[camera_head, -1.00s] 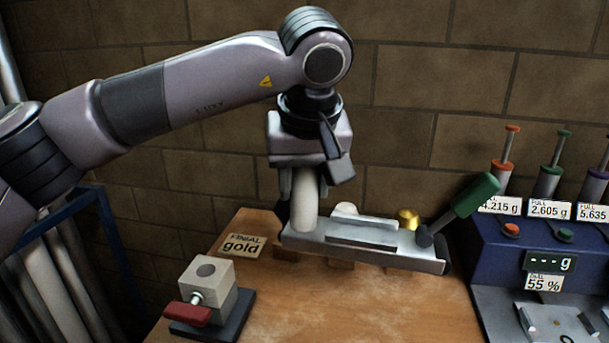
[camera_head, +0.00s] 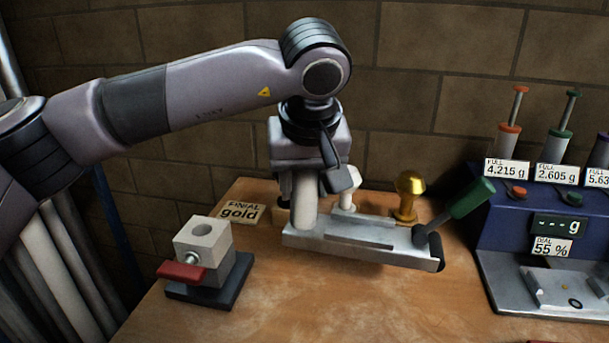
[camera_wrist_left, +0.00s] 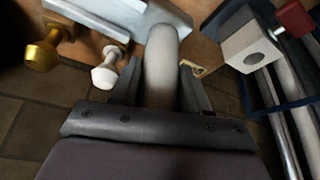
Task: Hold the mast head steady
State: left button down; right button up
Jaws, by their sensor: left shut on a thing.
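The mast head is a pale upright cylinder (camera_head: 304,207) at the left end of a long grey metal bar (camera_head: 375,242) with a green-handled lever (camera_head: 466,203) at its right end. My left gripper (camera_head: 318,185) comes down from above and is shut on the cylinder. In the left wrist view the pale cylinder (camera_wrist_left: 160,70) stands between the two fingers. The bar appears to be over the wooden bench; whether it touches the wood I cannot tell. My right gripper is not in view.
A gold finial (camera_head: 408,195) and a white finial (camera_head: 347,201) stand behind the bar. A "FINIAL gold" card (camera_head: 240,211) lies left. A pale block with a hole and red handle (camera_head: 182,272) stands front left. A blue dispenser (camera_head: 515,217) is right. The bench front is clear.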

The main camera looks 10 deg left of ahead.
aim_at(305, 229)
pick_arm(q)
jog(key=shift+f+b, duration=1.65)
jog(key=shift+f, duration=1.1)
jog(key=shift+f+b, duration=1.25)
jog(key=shift+f, duration=0.8)
jog(key=shift+f, duration=0.2)
